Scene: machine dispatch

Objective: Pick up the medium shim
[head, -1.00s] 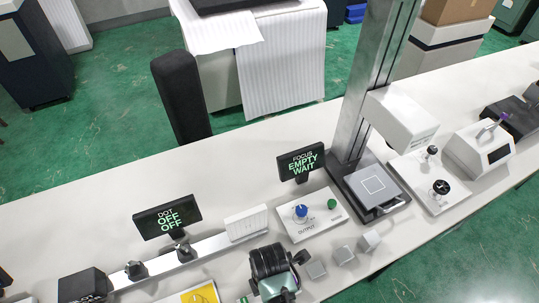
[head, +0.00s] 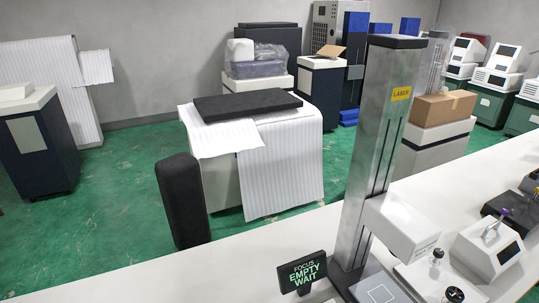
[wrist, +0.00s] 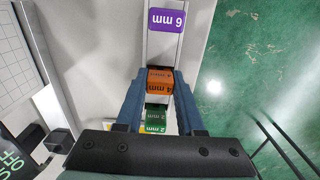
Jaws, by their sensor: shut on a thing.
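The orange shim marked 4 mm (wrist: 160,82) is between the blue fingers of my gripper (wrist: 160,76) in the wrist view. The fingers are shut on its two sides. A purple shim marked 6 mm (wrist: 166,19) lies beyond the fingertips, apart from them. A green shim marked 2 mm (wrist: 156,119) shows nearer the wrist, between the fingers and partly hidden by my gripper body. The three are in a line along a pale strip. I cannot tell whether the orange shim is lifted. My gripper and the shims are not in the head view.
The white bench (head: 150,276) carries the laser column (head: 377,150) and a sign reading FOCUS EMPTY WAIT (head: 302,271). Green floor (wrist: 265,50) lies right of the bench edge in the wrist view. A dark display (wrist: 12,160) stands at lower left.

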